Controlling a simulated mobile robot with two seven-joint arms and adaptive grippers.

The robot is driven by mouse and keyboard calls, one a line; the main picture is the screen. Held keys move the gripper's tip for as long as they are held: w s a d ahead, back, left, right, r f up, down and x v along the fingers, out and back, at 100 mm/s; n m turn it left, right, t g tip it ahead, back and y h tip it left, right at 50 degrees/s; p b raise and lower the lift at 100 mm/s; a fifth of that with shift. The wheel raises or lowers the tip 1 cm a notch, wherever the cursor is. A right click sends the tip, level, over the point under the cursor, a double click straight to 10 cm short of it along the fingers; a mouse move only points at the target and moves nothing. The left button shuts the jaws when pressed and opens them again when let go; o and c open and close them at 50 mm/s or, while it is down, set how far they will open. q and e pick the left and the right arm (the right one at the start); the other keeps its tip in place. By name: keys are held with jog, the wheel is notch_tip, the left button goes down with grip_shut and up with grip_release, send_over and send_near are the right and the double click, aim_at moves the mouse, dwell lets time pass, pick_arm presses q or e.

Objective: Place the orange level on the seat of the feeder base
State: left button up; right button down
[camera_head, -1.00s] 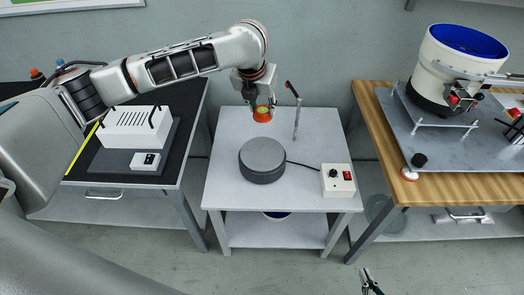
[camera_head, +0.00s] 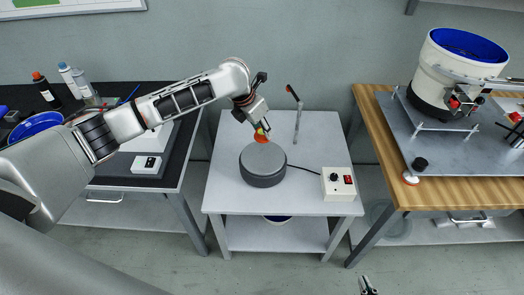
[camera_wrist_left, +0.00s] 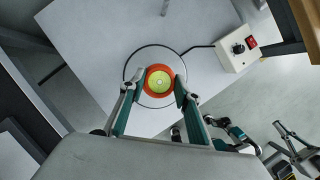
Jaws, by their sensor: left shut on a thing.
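The orange level (camera_head: 261,136) is a small orange disc with a yellow-green round bubble face. My left gripper (camera_head: 259,127) is shut on it. In the left wrist view the level (camera_wrist_left: 159,81) sits between the two fingertips, face toward the camera. The feeder base (camera_head: 262,166) is a dark grey round drum on the small white table. The level is at the far part of its top in the head view; I cannot tell whether it touches. In the left wrist view the base's circular outline (camera_wrist_left: 136,66) surrounds the level. My right gripper (camera_head: 369,286) shows only its tips at the bottom edge.
A control box (camera_head: 338,183) with a knob and red switch is cabled to the base. A wooden bench (camera_head: 470,183) with the white-and-blue bowl (camera_head: 455,70) is at right, a black-topped bench at left.

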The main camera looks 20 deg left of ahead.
pick_arm(q)
notch_tip(320, 180, down, 6)
jog(key=shift+r+b, duration=0.1)
jog(key=shift+b, duration=0.25)
notch_tip(320, 180, down, 4)
jog(key=shift+f+b, duration=0.1)
jog(key=shift+b, duration=0.25)
jog(key=o, duration=1.2)
jog(key=shift+c, duration=0.2)
